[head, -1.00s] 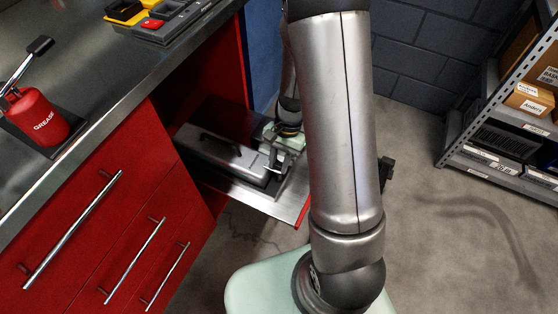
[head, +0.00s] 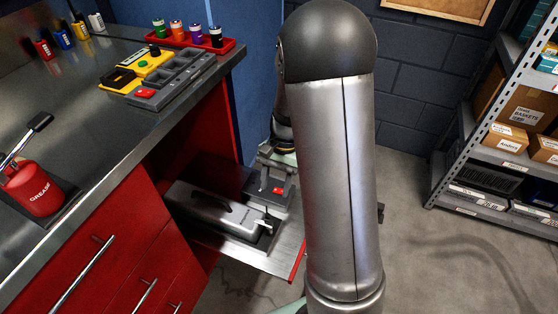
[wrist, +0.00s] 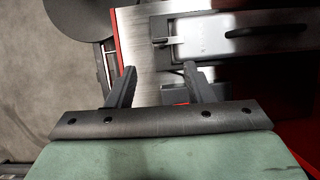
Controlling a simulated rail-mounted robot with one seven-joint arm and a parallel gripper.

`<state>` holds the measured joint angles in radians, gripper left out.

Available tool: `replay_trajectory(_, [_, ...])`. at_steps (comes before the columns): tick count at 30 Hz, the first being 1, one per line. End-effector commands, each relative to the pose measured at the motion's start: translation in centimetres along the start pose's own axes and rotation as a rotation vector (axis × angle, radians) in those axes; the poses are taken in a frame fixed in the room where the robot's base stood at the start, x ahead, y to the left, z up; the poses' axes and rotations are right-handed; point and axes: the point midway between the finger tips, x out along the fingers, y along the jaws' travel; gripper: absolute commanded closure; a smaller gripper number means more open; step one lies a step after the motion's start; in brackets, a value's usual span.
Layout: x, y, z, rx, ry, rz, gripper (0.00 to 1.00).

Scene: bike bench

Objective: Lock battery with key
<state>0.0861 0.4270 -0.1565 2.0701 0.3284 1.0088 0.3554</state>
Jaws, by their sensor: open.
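The battery (head: 212,210) is a long silver-grey case with a black handle, lying on a metal shelf (head: 283,262) in the red bench. It also shows at the top of the wrist view (wrist: 205,36). A small pale metal piece, apparently the key (head: 264,225), sticks out at the battery's near end; it shows in the wrist view too (wrist: 163,42). My gripper (wrist: 160,72) is open and empty, its two dark fingers apart, beside the battery's end and clear of the key. In the head view my arm hides part of it.
A grey block with a red patch (head: 278,189) sits beside the battery, partly under my gripper. The bench top holds a red grease can (head: 32,188), a yellow-and-grey tray (head: 165,75) and small bottles in a red tray (head: 195,46). Shelving (head: 500,150) stands right; floor between is clear.

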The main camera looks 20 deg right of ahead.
Motion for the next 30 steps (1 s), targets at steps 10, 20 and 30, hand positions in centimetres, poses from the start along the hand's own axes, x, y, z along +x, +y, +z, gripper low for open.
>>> replay_trajectory(10, [-5.6, 0.0, 0.0, 0.001, 0.001, -0.001, 0.53])
replay_trajectory(20, [-6.0, 0.0, 0.0, 0.001, 0.0, 0.0, 0.53])
replay_trajectory(30, [-6.6, 0.1, 0.6, -0.015, 0.006, 0.0, 0.53])
